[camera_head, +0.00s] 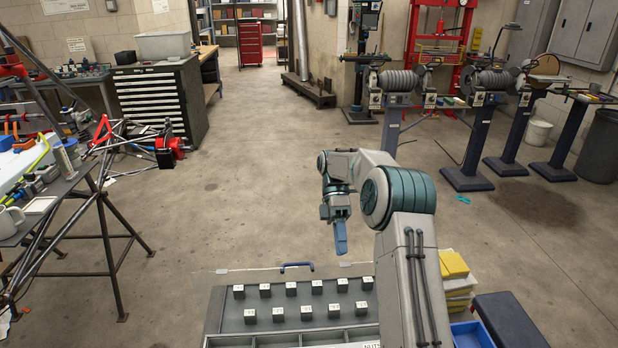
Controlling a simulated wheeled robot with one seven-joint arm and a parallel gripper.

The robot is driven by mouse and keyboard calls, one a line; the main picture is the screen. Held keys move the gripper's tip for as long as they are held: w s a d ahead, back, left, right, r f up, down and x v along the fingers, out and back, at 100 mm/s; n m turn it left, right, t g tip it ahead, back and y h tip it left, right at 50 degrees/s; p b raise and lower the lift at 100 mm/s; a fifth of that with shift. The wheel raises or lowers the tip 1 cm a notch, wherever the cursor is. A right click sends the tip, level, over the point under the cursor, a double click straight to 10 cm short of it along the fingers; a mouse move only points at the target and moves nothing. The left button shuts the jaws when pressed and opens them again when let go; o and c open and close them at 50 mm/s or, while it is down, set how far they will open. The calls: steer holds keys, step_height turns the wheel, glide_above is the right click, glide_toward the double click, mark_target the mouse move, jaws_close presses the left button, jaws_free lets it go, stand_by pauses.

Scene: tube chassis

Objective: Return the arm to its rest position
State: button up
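My arm rises from the lower right of the head view and bends over to the left. My gripper (341,240) hangs at its end, pointing down above the floor near the far edge of the grey tray (222,310). The gripper shows as one narrow blue shape from this side, so I cannot tell whether its fingers are apart. No held object shows at its tip.
The tray holds several dark cubes with pale tops (292,288). A blue handle (297,266) is at its far edge. A tube chassis (110,150) stands left, yellow boxes (453,265) and a blue bin (472,334) right. The middle floor is clear.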

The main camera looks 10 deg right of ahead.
steer(key=s+a+r+m+t, duration=0.1)
steer(key=s+r+m+t, duration=0.3)
steer(key=s+r+m, duration=0.15)
steer(key=s+r+m+t, duration=0.2)
steer(key=s+m+t, duration=0.7)
steer(key=s, duration=1.1)
steer(key=shift+d+m, duration=0.4)
steer(key=shift+m, duration=1.15)
steer(key=shift+s, duration=0.15)
